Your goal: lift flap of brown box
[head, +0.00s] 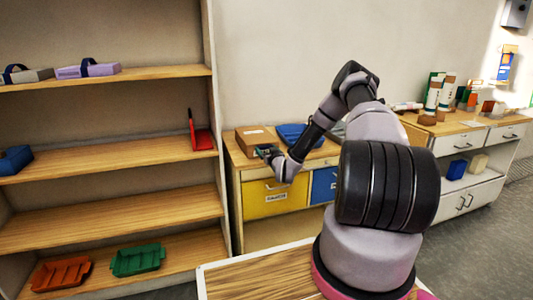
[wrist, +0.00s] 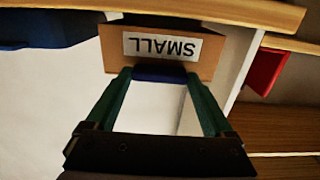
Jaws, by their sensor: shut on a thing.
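The brown box (head: 257,138) sits on the left end of the wooden-topped cabinet in the head view, and its top looks flat. In the wrist view the brown box (wrist: 205,52) shows upside down, with a white label (wrist: 163,46) reading SMALL. My gripper (head: 267,152) is at the box's front edge in the head view. In the wrist view its green fingers reach to the box, and my gripper (wrist: 160,76) is shut on a dark blue tab (wrist: 160,73) at the box's edge. Whether the flap is raised at all is hard to tell.
A blue item (head: 300,135) lies right of the box. A yellow drawer (head: 262,198) and a blue drawer (head: 323,184) are below. A shelf unit (head: 110,140) with a red bin (head: 202,138) stands close on the left. The wall is behind.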

